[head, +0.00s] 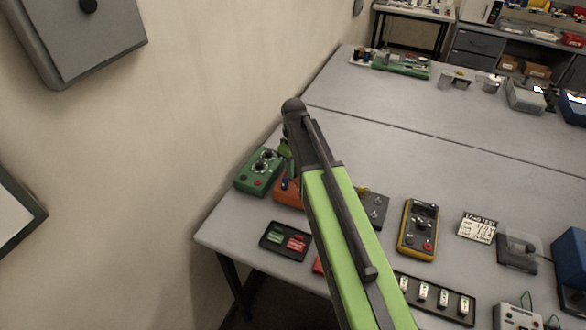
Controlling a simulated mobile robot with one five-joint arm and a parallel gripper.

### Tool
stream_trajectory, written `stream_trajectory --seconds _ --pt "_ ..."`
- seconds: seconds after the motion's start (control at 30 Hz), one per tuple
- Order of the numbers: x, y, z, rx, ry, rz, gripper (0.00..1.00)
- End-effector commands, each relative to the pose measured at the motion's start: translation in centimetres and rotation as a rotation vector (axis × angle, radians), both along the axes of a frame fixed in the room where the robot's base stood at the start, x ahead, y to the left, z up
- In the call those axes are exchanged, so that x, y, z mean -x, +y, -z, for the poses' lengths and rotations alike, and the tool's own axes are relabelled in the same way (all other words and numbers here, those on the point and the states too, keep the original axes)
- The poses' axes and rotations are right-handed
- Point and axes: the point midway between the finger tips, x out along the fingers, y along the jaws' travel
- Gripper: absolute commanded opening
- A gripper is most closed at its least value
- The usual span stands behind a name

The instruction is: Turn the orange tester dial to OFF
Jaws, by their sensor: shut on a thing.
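The orange tester (285,195) sits near the table's left edge, largely covered by my arm. A small blue part shows on its top. My gripper (290,172) points down over the back of the orange tester, beside the green box. It is shut on the tester's dial, though the fingers and dial are mostly hidden behind my wrist and arm. The dial's pointer and its OFF mark cannot be made out.
A green box with two round dials (260,170) stands close left of the orange tester. A black tray (285,241) with green and red pieces lies in front. The table behind is mostly clear.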

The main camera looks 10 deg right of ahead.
Motion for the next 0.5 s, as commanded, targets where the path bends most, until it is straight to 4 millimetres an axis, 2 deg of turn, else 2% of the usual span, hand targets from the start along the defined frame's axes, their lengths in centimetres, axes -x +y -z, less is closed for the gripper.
stream_trajectory --seconds 0.43,0.47,0.5 --pt "-0.16 -0.04 -0.04 0.001 -0.004 -0.010 0.00" --pt "-0.16 -0.04 -0.04 0.001 -0.004 -0.010 0.28" --pt "-0.16 -0.04 -0.03 0.001 -0.004 -0.009 0.33"
